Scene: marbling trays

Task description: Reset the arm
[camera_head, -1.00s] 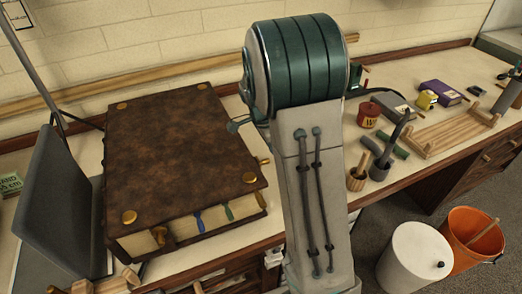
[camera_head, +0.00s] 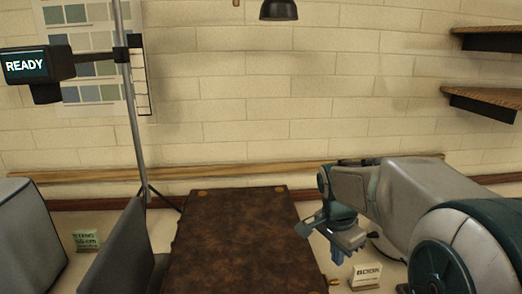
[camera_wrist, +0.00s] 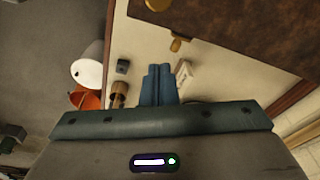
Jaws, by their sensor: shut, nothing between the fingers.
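My gripper (camera_head: 338,257) points down at the right side of the large brown book in the head view. Its blue fingers (camera_wrist: 158,72) are together in the wrist view, with nothing between them. My arm reaches in from the right, bent, with its forearm roughly level above the bench. The brown leather book (camera_head: 235,235) lies closed on the bench, and its cover also shows in the wrist view (camera_wrist: 245,35). The gripper is apart from the book.
A small white "BOOK" card (camera_head: 366,276) stands right of the book. A dark upright panel (camera_head: 125,255) and a stand pole (camera_head: 133,110) with a "READY" display (camera_head: 30,68) are at left. Wall shelves (camera_head: 485,100) are at upper right. A white bucket (camera_wrist: 88,65) is on the floor.

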